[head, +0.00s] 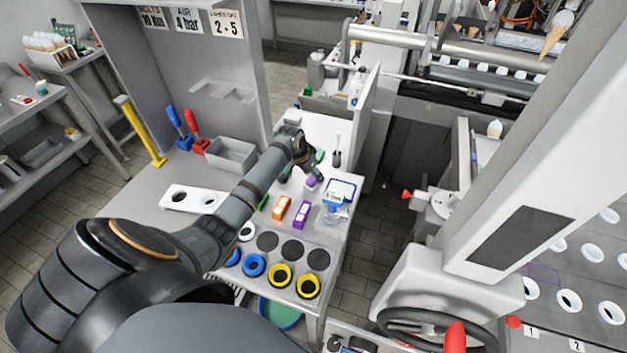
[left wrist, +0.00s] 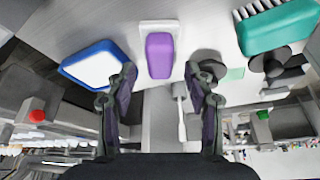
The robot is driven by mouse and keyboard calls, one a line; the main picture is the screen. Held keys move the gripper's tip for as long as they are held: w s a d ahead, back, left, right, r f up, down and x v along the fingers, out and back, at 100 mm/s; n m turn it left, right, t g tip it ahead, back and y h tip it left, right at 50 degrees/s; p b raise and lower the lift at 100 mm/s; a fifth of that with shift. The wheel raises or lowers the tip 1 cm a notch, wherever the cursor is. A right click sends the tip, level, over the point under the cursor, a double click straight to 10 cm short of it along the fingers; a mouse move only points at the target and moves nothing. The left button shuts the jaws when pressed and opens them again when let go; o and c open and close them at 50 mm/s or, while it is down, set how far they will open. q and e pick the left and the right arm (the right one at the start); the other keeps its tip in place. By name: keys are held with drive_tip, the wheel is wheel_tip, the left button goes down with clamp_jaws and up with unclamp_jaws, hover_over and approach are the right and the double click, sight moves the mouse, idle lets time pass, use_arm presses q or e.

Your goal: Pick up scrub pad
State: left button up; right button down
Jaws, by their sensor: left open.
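A purple rounded block (left wrist: 159,55), which looks like the scrub pad, lies on a small white holder (left wrist: 176,28) in the left wrist view. It also shows as a small purple patch (head: 311,182) in the head view. My left gripper (left wrist: 160,75) is open and empty, with its fingers spread to either side of the block's near end in the picture. No contact shows. In the head view the left gripper (head: 309,168) hangs over the bench, close to the purple block. My right gripper is not in view.
A blue-rimmed white container (left wrist: 96,66) is left of the block, and a teal brush (left wrist: 278,28) is at the right. A dark round-based item (left wrist: 206,62) stands near the right finger. Orange (head: 280,207) and purple (head: 301,214) boxes stand nearer on the bench.

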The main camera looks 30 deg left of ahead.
use_arm(q)
drive_tip(key=x, duration=0.2)
drive_tip(key=shift+f, duration=0.25)
drive_tip(key=shift+w+f, duration=0.25)
drive_tip(key=shift+f, duration=0.15)
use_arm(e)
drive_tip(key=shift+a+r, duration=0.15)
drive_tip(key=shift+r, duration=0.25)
use_arm(q)
drive_tip(key=shift+c, duration=0.4)
